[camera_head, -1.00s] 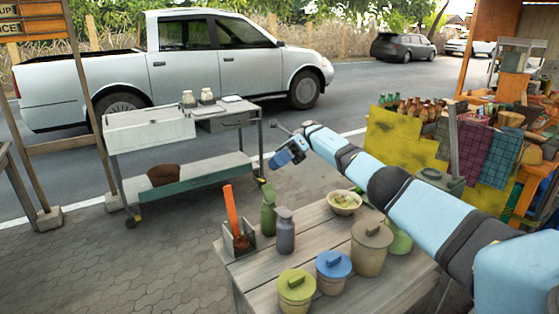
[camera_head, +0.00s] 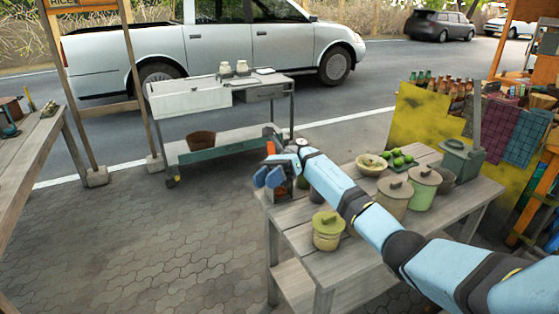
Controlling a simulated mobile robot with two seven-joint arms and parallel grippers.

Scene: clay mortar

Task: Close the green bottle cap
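My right gripper (camera_head: 267,178) reaches in from the right over the left edge of the wooden table (camera_head: 295,243). Its two blue fingers show a small gap and nothing is seen between them. The green bottle and its cap cannot be made out clearly; my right gripper and forearm cover that part of the table. My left gripper is not in view.
A yellow-green lidded pot (camera_head: 328,232) stands near the table's front. A tan lidded pot (camera_head: 396,198), a light green lidded pot (camera_head: 423,190) and a bowl (camera_head: 371,164) stand farther right. A metal cart (camera_head: 190,103) stands behind. The paving at left is clear.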

